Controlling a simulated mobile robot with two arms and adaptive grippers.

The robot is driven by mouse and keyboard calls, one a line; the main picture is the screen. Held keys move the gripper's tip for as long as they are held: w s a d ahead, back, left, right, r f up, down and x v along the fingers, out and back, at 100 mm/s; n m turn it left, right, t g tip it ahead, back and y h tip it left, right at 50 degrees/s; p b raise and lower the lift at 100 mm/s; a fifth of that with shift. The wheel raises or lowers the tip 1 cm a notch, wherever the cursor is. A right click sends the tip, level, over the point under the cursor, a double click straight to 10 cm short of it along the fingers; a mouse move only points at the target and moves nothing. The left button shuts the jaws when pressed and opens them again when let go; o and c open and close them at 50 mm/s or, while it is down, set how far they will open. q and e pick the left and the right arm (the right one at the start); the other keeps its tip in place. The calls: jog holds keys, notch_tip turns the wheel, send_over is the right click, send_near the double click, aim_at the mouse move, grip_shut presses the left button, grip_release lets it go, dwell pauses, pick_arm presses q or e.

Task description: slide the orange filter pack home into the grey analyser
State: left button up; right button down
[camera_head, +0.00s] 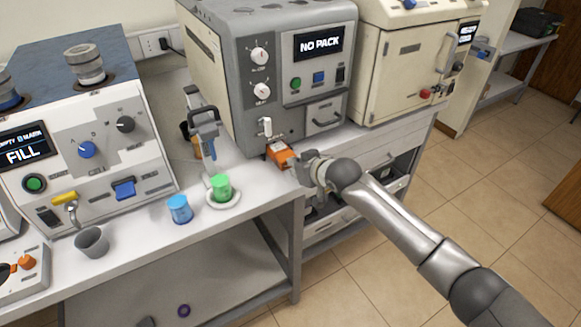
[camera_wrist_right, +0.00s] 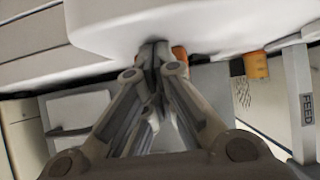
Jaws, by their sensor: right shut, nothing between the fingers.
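The grey analyser (camera_head: 228,92) stands on the bench, and its display reads "NO PACK". The orange filter pack (camera_head: 281,153) shows at the analyser's lower front and sticks out toward my right gripper; I cannot tell how deep it sits. My right gripper (camera_head: 303,170) is shut and empty, with its fingertips just beside the pack's outer end. In the right wrist view the closed fingertips (camera_wrist_right: 155,52) hide most of the pack, and a bit of orange (camera_wrist_right: 180,54) shows beside them. Contact cannot be told. My left gripper is not in view.
A white machine reading "FILL" (camera_head: 60,150) stands at the left. A blue cup (camera_head: 180,210), a green cup (camera_head: 221,188) on a white dish and a grey cup (camera_head: 92,243) stand on the bench. A cream cabinet (camera_head: 400,65) is right of the analyser.

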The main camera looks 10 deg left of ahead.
jog(key=shift+w+a+f+b, duration=0.1)
jog(key=shift+w+a+b, duration=0.45)
jog(key=shift+w+b, duration=0.2)
jog(key=shift+w+a+f+b, duration=0.1)
jog(key=shift+w+a+b, duration=0.5)
jog(key=shift+w, duration=0.15)
jog(key=shift+d+r+p, duration=0.1)
jog(key=shift+r+p, duration=0.05)
jog(key=shift+p, duration=0.25)
jog(key=p+v, duration=0.4)
jog(key=p, duration=0.2)
jog(key=shift+s+d+r, duration=0.1)
jog(key=shift+s+d, duration=0.05)
jog(key=shift+s, duration=0.15)
jog(key=p+v, duration=0.3)
jog(key=p, duration=0.1)
jog(key=shift+s+d, duration=0.2)
jog(key=shift+s+d+p, duration=0.25)
jog(key=shift+s+p, duration=0.05)
jog(key=shift+p, duration=0.1)
